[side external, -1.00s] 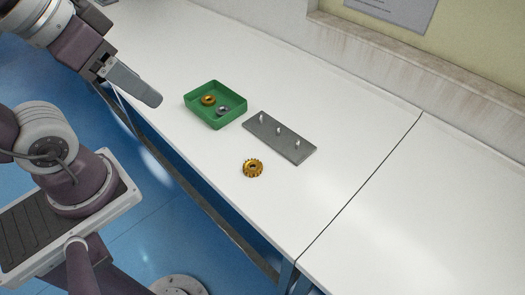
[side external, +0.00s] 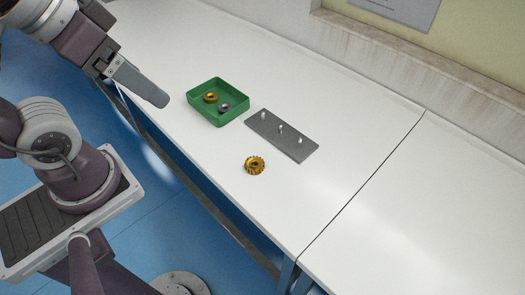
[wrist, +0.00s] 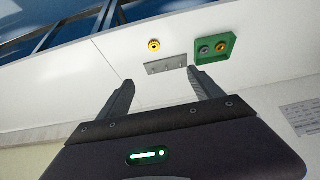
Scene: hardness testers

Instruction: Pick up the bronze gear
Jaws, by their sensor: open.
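A toothed golden gear (side external: 255,165) lies flat on the white table in front of the pegged plate; in the wrist view it looks yellow (wrist: 154,45). A second, more orange-bronze ring-shaped gear (side external: 210,97) lies in the green tray (side external: 233,116), beside a grey gear (side external: 226,107); in the wrist view it shows orange (wrist: 221,46). My gripper (side external: 164,101) is above the table's front edge, left of the tray and apart from all the gears. In the wrist view its two fingers (wrist: 160,78) are wide apart with nothing between them.
A grey plate (side external: 270,133) with three upright pegs lies right of the tray; no gear sits on it. The table (side external: 400,200) is clear to the right, with a seam across it. A wall with a ledge (side external: 400,78) runs along the back.

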